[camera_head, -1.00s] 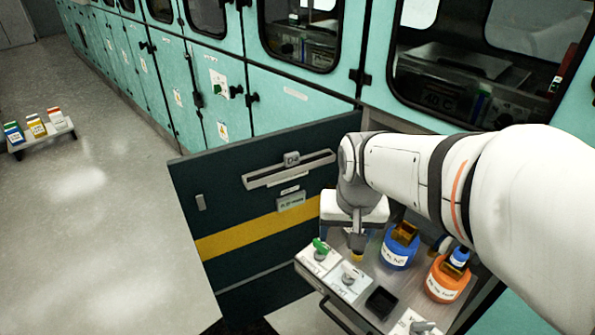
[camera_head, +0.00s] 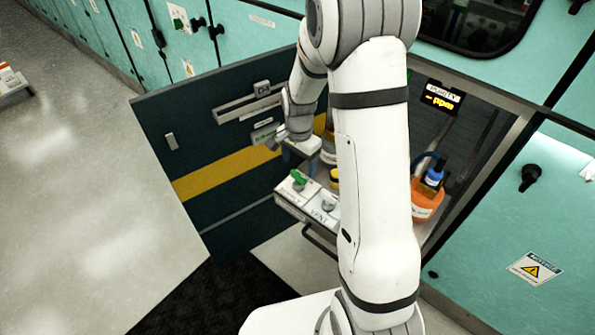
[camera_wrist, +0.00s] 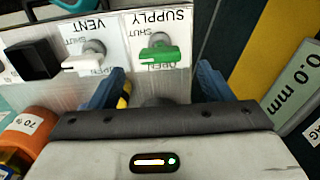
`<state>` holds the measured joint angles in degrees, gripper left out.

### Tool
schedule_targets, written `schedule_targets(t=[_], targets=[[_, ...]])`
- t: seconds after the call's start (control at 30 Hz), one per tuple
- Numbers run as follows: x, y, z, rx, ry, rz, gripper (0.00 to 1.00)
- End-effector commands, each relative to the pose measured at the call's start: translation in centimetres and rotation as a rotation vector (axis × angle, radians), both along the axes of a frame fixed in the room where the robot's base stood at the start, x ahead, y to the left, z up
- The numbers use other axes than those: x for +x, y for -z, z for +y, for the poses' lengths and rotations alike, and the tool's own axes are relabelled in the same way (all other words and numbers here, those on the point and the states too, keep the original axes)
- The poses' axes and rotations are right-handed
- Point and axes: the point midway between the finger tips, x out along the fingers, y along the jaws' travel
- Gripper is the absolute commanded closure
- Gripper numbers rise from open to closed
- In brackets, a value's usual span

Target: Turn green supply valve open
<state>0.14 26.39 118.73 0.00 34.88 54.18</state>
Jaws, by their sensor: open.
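The green supply valve handle (camera_wrist: 160,55) sits on a white plate marked SUPPLY, SHUT and OPEN, which reads upside down in the wrist view. The handle lies crosswise there, between the SHUT and OPEN words. It also shows in the head view (camera_head: 299,178), at the left end of the tray. My gripper (camera_wrist: 158,82) is open and empty, its two blue fingers spread wide on either side of the handle's width, with the handle just beyond them. No contact shows. In the head view my gripper (camera_head: 298,155) is just above the green handle.
An orange bottle (camera_head: 428,197) stands on the tray. The dark open door (camera_head: 215,150) with a yellow stripe is close by on the left.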

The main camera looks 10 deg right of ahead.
Motion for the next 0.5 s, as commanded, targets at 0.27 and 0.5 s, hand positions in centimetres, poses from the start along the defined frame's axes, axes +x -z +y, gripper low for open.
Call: schedule_targets(t=[0.27,0.5], targets=[[-0.1,4.0,0.0,0.000,-0.002,0.002,0.27],[0.0,4.7,0.1,0.000,-0.003,0.000,0.27]])
